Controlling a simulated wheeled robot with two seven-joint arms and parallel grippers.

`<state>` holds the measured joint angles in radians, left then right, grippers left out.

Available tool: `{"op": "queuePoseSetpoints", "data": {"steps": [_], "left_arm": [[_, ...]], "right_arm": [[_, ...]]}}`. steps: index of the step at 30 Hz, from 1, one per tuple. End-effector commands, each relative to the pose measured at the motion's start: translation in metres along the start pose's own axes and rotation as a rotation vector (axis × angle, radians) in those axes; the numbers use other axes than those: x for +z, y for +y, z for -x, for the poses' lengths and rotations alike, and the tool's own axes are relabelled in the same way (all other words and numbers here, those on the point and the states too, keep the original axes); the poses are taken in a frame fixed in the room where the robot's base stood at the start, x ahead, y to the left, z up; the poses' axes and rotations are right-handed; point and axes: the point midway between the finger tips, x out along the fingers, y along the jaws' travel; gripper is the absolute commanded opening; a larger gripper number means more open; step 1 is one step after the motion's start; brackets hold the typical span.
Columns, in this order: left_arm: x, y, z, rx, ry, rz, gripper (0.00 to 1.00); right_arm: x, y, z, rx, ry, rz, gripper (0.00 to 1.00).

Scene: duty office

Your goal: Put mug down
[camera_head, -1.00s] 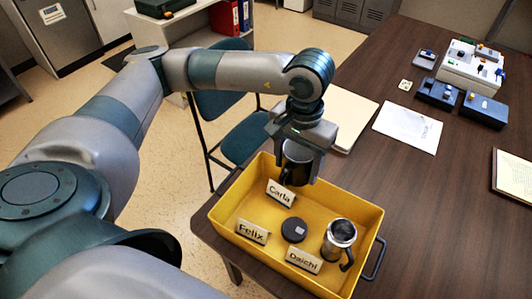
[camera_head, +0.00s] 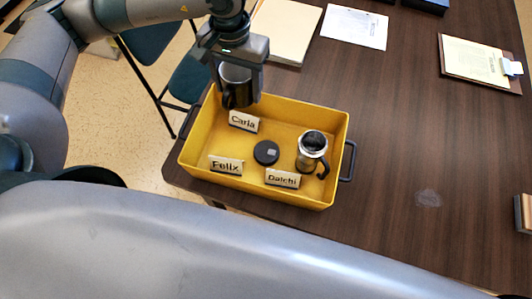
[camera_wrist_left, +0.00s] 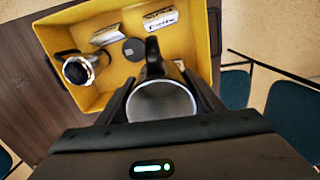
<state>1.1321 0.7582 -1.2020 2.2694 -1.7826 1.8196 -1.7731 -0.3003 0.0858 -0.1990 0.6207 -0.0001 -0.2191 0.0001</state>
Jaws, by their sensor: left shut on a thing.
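The mug is upright at the far left part of the yellow tray (camera_head: 338,128), behind the Carla name plate (camera_head: 243,121). In the left wrist view the mug (camera_wrist_left: 162,102) sits between the fingers with its handle toward the tray's inside. I cannot tell whether its bottom touches the tray floor. The tray also holds a steel mug (camera_head: 311,146), a round black lid (camera_head: 266,152), and Felix (camera_head: 226,165) and Daichi (camera_head: 282,179) name plates. My right gripper is not seen.
The tray stands on a brown table (camera_head: 400,130) near its left edge. Papers (camera_head: 355,27), a folder (camera_head: 287,30) and a clipboard (camera_head: 478,60) lie farther back. A teal chair (camera_head: 190,78) stands left of the table. Table right of the tray is mostly clear.

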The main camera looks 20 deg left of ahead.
Motion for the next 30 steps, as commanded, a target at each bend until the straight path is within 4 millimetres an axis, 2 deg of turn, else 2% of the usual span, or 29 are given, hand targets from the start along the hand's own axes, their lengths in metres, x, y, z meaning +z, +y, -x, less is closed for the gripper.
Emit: {"op": "queuePoseSetpoints", "data": {"steps": [6,13,18,30], "left_arm": [[0.011,0.034,-0.043,-0.001,-0.003,-0.147,0.3],[0.025,0.066,-0.077,0.006,-0.001,-0.274,0.3],[0.028,0.075,-0.084,0.008,0.002,-0.306,0.3],[0.029,0.074,-0.086,0.008,0.0,-0.306,0.3]], "right_arm": [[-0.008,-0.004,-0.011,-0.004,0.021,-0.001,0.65],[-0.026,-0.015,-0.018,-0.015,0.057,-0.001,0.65],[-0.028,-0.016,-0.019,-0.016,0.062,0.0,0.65],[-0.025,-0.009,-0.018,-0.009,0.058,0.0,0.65]]}}
